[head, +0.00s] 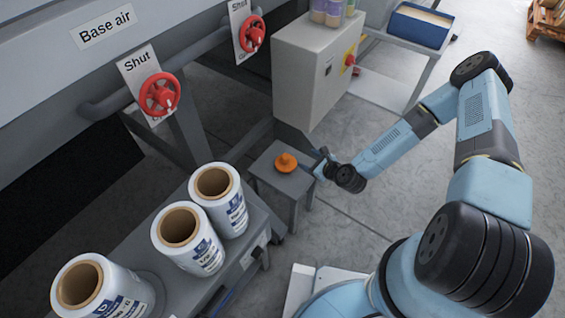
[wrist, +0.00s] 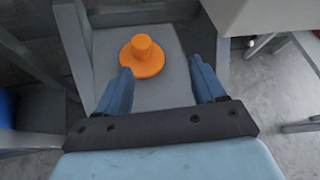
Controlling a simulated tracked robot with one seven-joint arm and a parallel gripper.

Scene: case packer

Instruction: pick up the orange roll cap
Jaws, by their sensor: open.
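The orange roll cap (head: 286,162) sits on a small grey stool-like stand, its knob pointing up. In the wrist view the cap (wrist: 142,57) lies ahead of my fingertips, closer to the left finger, with its wide round flange flat on the stand. My gripper (wrist: 160,80) is open and empty, with its two blue fingers spread apart. In the head view my gripper (head: 322,164) is at the right edge of the stand, just right of the cap. The fingers are small there and partly hidden by the wrist.
The grey stand (head: 270,180) has bare top around the cap. Several white film rolls (head: 232,212) stand on a grey bench at lower left. A grey control box (head: 305,80) with a red knob is behind the stand. Red valve wheels (head: 160,94) hang on the machine at left.

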